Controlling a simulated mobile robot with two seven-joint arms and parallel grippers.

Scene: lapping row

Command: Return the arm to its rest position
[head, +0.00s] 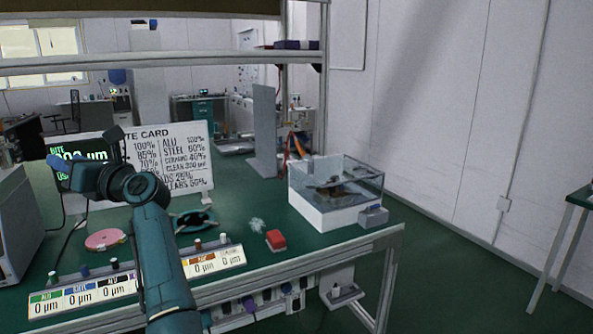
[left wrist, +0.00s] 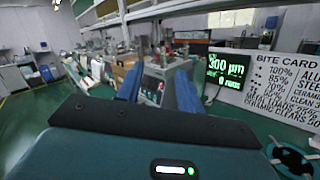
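My left arm (head: 158,240) rises from the bottom of the head view and reaches over the green bench, bent at the wrist toward the left. My left gripper (head: 60,163) is raised above the bench, in front of the green-lit display. In the left wrist view the two blue fingers of the left gripper (left wrist: 158,80) stand apart with nothing between them. My right gripper is in neither view.
A bite card board (head: 190,150) and display (left wrist: 228,70) stand close to the gripper. On the bench are a pink disc (head: 105,239), a red block (head: 275,239), a labelled strip (head: 215,262) and a clear-walled tank (head: 330,211). A shelf (head: 200,57) crosses above.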

